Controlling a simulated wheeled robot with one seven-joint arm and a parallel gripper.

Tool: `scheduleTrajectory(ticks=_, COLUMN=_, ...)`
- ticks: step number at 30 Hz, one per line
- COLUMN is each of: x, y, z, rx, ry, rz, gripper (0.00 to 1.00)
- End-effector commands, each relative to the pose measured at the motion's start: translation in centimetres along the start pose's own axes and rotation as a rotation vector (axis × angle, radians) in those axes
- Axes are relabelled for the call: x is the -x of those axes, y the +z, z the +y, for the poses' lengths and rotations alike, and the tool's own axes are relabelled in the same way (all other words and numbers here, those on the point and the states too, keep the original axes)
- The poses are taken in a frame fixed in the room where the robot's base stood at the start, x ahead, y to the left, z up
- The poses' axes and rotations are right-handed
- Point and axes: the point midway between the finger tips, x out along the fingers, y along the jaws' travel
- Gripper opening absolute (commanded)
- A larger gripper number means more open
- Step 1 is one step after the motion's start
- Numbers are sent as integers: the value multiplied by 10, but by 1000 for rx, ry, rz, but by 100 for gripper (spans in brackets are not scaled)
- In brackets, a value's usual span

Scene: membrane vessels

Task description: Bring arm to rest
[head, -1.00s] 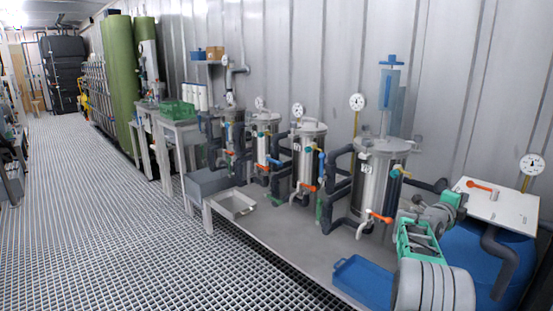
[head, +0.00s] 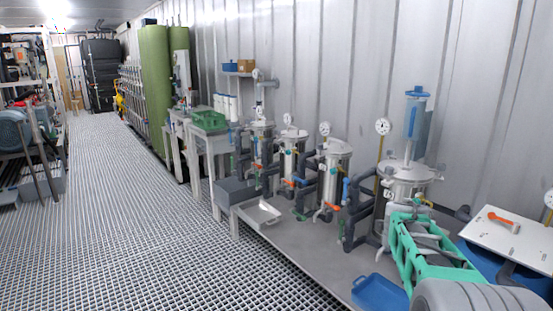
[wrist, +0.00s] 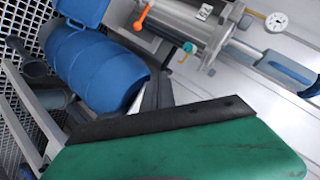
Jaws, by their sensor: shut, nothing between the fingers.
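My arm, with green and grey links, reaches in from the bottom right of the head view, in front of the nearest steel vessel (head: 408,180). My gripper (wrist: 158,85) shows in the wrist view as narrow dark fingers beyond a green body with a black edge. It is shut and holds nothing. In the head view I cannot make out its fingers. In the wrist view a blue barrel (wrist: 100,70) lies beyond the fingers at left, and a steel vessel (wrist: 190,25) with an orange-handled valve (wrist: 141,18) is at the top. The picture there is tilted.
Several steel vessels with grey pipes stand in a row on a grey platform (head: 300,240). A blue tray (head: 380,292) lies at its front edge. A white board (head: 505,240) with an orange-handled item (head: 502,218) is at right. The grated floor (head: 130,210) at left is clear.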

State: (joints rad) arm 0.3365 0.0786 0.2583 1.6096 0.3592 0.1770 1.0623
Motion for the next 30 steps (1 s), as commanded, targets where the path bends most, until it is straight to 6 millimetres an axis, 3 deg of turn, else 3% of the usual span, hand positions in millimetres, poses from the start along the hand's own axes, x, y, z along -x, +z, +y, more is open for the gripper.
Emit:
scheduleTrajectory(ticks=1, x=47, y=10, z=-20, rx=111, ry=12, rz=-80, gripper=0)
scheduleTrajectory(ticks=5, x=148, y=65, z=-11, rx=474, ry=39, rz=-321, gripper=0)
scheduleTrajectory(ticks=9, x=258, y=109, z=26, rx=882, ry=11, rz=-580, gripper=0)
scheduleTrajectory(ticks=12, x=326, y=128, z=61, rx=1151, ry=-39, rz=-745, gripper=0)
scheduleTrajectory(ticks=15, x=370, y=138, z=94, rx=1345, ry=-87, rz=-864, gripper=0)
scheduleTrajectory(ticks=19, x=390, y=143, z=117, rx=1458, ry=-120, rz=-933, gripper=0)
scheduleTrajectory(ticks=30, x=391, y=143, z=119, rx=1464, ry=-122, rz=-937, gripper=0)
